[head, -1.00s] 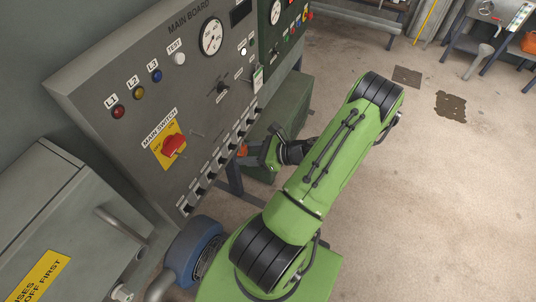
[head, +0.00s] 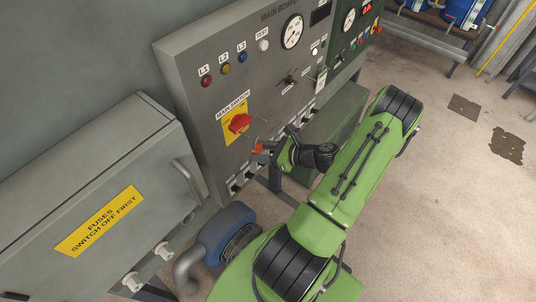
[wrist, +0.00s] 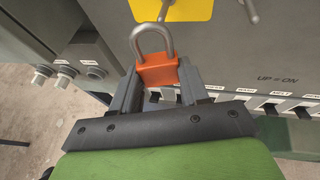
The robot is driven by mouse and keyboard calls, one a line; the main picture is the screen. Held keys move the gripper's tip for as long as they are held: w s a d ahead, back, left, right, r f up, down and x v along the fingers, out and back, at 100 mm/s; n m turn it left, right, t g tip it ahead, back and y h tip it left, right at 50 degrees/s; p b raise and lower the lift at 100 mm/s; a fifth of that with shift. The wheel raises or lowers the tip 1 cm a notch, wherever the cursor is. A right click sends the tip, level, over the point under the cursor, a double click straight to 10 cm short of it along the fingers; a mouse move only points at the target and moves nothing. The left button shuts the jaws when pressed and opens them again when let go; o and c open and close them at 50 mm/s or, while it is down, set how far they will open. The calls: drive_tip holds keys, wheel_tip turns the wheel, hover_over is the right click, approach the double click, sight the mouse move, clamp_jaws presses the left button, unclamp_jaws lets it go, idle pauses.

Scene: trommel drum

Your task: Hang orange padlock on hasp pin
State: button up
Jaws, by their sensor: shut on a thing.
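My gripper (wrist: 160,80) is shut on the orange padlock (wrist: 156,72), with one finger on each side of its body. The padlock's grey shackle (wrist: 137,37) points up, toward the board. In the head view the padlock (head: 257,148) shows as a small orange patch at my gripper (head: 264,152), just below and right of the red main switch (head: 240,122). A thin metal pin (head: 262,120) sticks out right of the switch's yellow plate. In the wrist view a metal pin (wrist: 250,12) shows at upper right. Another small metal piece (wrist: 163,10) shows before the yellow plate, above the shackle. The shackle is apart from the right pin.
A row of breakers (wrist: 225,97) runs along the board's lower edge, close to my gripper. The grey fuse box (head: 85,190) with its handle stands at left. A blue motor (head: 225,228) sits below. Floor at right is open.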

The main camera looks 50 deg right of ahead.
drive_tip(key=shift+w+f+b, duration=0.15)
drive_tip(key=shift+w+f, duration=0.05)
drive_tip(key=shift+w, duration=0.75)
drive_tip(key=shift+w+f+b, duration=0.15)
drive_tip(key=shift+w, duration=0.8)
drive_tip(key=shift+w+f+b, duration=0.15)
drive_tip(key=shift+w+f, duration=0.05)
drive_tip(key=shift+w, duration=0.75)
drive_tip(key=o, duration=1.2)
drive_tip(key=v, duration=1.6)
drive_tip(key=shift+a+f+b, duration=0.1)
drive_tip(key=shift+a+b, duration=0.05)
drive_tip(key=shift+b, duration=0.2)
